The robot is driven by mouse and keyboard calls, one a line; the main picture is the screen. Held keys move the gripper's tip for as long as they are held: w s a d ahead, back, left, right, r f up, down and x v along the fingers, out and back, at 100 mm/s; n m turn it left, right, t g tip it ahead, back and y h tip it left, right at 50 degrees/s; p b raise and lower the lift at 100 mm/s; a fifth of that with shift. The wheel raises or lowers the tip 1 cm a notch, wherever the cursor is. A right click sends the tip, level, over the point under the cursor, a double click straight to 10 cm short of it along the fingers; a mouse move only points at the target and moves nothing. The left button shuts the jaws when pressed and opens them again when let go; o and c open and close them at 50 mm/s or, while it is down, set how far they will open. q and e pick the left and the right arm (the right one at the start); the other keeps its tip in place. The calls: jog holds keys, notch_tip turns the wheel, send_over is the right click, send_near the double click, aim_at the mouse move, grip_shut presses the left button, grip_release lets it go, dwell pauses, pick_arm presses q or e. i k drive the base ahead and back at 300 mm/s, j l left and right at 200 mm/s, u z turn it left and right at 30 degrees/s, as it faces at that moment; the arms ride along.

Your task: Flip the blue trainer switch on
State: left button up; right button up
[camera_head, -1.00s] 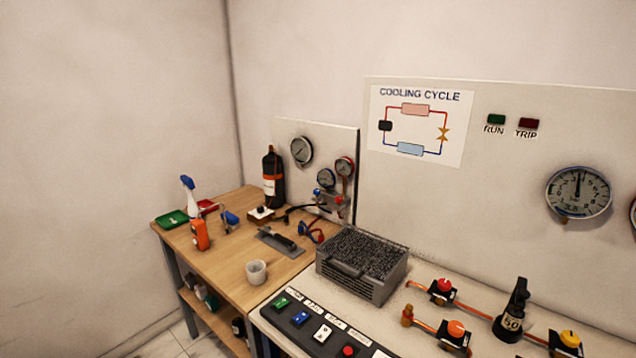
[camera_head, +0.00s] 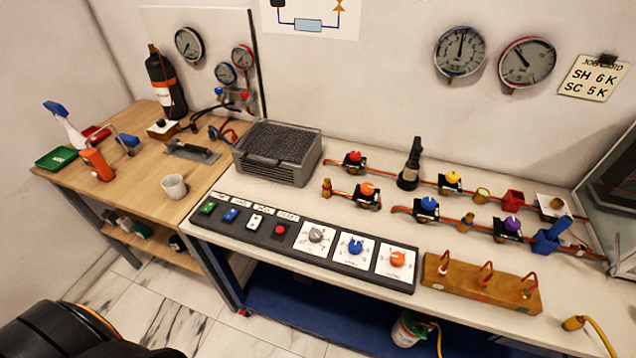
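The blue trainer switch (camera_head: 231,215) is a small blue rocker on the dark sloped control panel (camera_head: 330,264) along the bench's front edge. It sits between a green switch (camera_head: 208,208) on its left and a white switch (camera_head: 255,222) on its right. A red button (camera_head: 280,230) is further right. Small labels stand above the switches. The blue rocker's position is too small to tell. Neither gripper is in view. A black rounded part at the bottom left is probably mine.
A white cup (camera_head: 174,187) stands on the wooden table (camera_head: 136,180) left of the panel. A grey finned unit (camera_head: 278,152) sits behind the panel. Knobs and valves on copper pipes fill the bench's right side. A wooden block with hooks (camera_head: 482,283) is at the front right.

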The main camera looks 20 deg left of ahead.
aim_at(229, 216)
jog(key=u, duration=1.35)
